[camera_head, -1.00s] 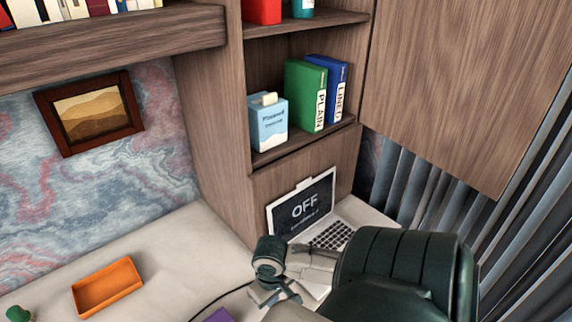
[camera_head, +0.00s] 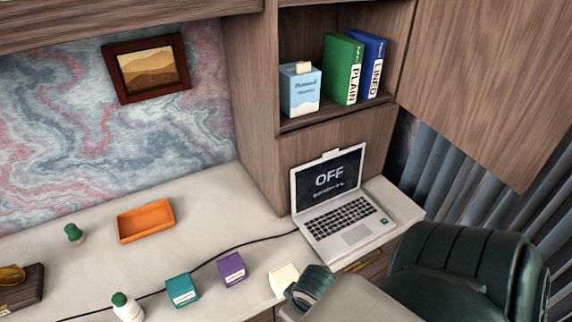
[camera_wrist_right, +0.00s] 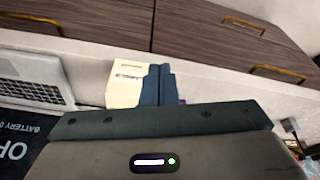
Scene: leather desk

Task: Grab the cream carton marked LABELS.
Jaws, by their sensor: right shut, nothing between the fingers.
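The cream carton (camera_head: 283,278) stands on the desk's front part, right of the purple carton, partly covered by my right arm in the head view. It also shows in the right wrist view (camera_wrist_right: 122,88), with small print too blurred to read. My right gripper (camera_wrist_right: 159,72) is shut and empty; its dark fingers overlap the carton's right edge in that picture. I cannot tell whether they touch it. In the head view my right wrist is at the bottom beside the carton, and its fingertips cannot be made out. My left gripper is in neither current view.
A purple carton (camera_head: 232,268) and a teal carton (camera_head: 182,290) stand to the left, with a white bottle (camera_head: 127,307) beyond. An open laptop (camera_head: 345,215) is behind right, an orange tray (camera_head: 146,221) behind left. A black cable crosses the desk. A green chair (camera_head: 465,265) blocks the right front.

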